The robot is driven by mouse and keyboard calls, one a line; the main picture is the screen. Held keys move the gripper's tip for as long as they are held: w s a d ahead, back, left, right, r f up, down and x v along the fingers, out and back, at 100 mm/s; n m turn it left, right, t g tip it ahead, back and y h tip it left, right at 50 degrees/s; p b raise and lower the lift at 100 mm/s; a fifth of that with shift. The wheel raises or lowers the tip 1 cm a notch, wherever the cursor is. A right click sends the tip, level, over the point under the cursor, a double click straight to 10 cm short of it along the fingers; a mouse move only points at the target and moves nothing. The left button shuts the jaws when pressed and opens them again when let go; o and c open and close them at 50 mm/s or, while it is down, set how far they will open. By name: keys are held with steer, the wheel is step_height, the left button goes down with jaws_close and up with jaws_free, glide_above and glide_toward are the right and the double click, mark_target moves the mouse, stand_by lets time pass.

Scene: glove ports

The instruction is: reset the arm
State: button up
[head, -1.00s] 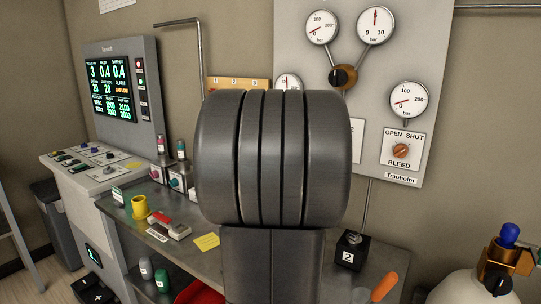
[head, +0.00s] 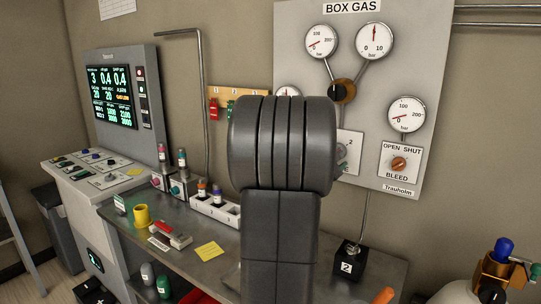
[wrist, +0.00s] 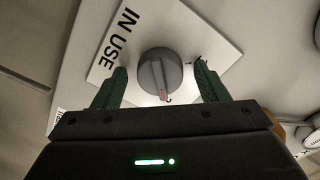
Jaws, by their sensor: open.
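My gripper shows in the wrist view (wrist: 163,84) with its two green fingers spread apart. A round grey knob (wrist: 158,72) with a reddish mark sits on a white plate (wrist: 112,62) lettered "IN USE". The knob is between the fingers in that view, with a visible gap on each side. In the head view my dark arm fills the middle and hides most of my gripper. Part of the white plate (head: 352,141) and the grey knob (head: 341,153) show just right of my arm, on the gas panel.
The "BOX GAS" panel (head: 430,60) carries several gauges and an orange bleed knob (head: 399,164). Below is a bench (head: 185,250) with a yellow mug (head: 141,215), a white bottle rack (head: 215,209) and a black box marked 2 (head: 349,261). A screen console (head: 110,88) stands left.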

steer(key=n+p, duration=0.2)
steer(key=n, duration=0.8)
steer(key=shift+d+f+p, duration=0.1)
steer(key=shift+p, duration=0.2)
